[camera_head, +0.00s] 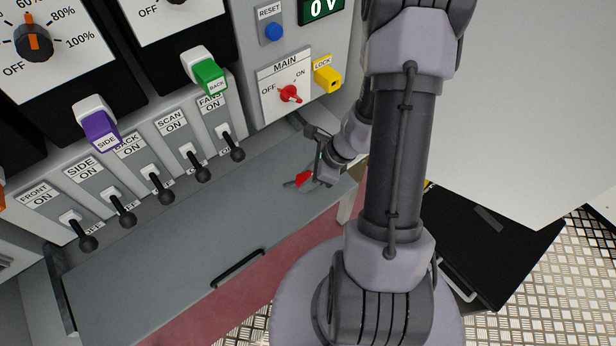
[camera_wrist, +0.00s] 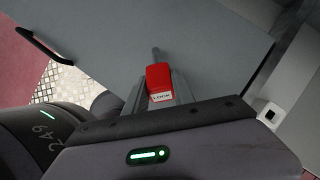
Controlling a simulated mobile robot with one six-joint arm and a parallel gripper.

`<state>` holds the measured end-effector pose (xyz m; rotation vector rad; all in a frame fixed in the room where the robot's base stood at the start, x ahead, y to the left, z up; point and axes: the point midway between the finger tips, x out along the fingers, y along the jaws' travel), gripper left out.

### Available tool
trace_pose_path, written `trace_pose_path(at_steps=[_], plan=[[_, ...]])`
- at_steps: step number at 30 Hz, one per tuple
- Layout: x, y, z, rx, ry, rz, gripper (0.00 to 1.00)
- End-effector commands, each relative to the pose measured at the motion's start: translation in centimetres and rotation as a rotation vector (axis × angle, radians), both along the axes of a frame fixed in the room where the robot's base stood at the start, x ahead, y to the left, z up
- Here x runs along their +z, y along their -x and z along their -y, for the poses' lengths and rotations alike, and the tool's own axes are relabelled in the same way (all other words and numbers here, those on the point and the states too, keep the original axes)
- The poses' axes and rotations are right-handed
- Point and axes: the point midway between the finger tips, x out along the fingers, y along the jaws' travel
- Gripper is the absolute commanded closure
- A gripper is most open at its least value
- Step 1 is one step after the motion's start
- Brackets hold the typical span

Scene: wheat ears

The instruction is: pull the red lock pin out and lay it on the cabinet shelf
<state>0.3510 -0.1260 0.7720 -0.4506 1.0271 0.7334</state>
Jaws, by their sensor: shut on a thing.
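The red lock pin (camera_wrist: 158,78) is between the fingers of my gripper (camera_wrist: 157,95) in the wrist view. Its red head carries a white LOCK label, and its grey shank points away from the gripper. In the head view the red pin (camera_head: 302,179) shows at my gripper (camera_head: 306,180), over the grey cabinet shelf (camera_head: 190,245). My gripper is shut on the pin. The pin is out of the yellow LOCK block (camera_head: 328,78). Whether the pin touches the shelf I cannot tell.
The control panel with the red MAIN knob (camera_head: 289,93) and several black toggle levers (camera_head: 164,197) stands behind the shelf. A black handle (camera_head: 238,270) is on the shelf's front part. The shelf's middle and left are bare. A black case (camera_head: 490,240) lies at right.

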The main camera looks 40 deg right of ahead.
Motion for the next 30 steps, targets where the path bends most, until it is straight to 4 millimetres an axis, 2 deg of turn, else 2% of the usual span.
trace_pose_path(at_steps=[4, 5, 8, 16, 19, 23, 27, 30], plan=[[0.2, 0.0, 0.0, 0.000, 0.000, 0.000, 1.00], [0.2, 0.0, 0.0, 0.000, 0.000, 0.000, 0.64], [0.1, 0.0, 0.0, 0.000, 0.000, 0.000, 0.44], [0.2, 0.0, 0.0, 0.000, 0.000, 0.000, 0.44], [1.1, 0.2, 0.3, -0.001, 0.001, 0.001, 0.44], [4.6, 1.2, 1.5, -0.003, 0.002, 0.002, 0.44], [9.2, 2.8, 3.1, -0.003, 0.003, 0.002, 0.44], [11.9, 3.8, 4.2, -0.002, 0.003, 0.002, 0.44]])
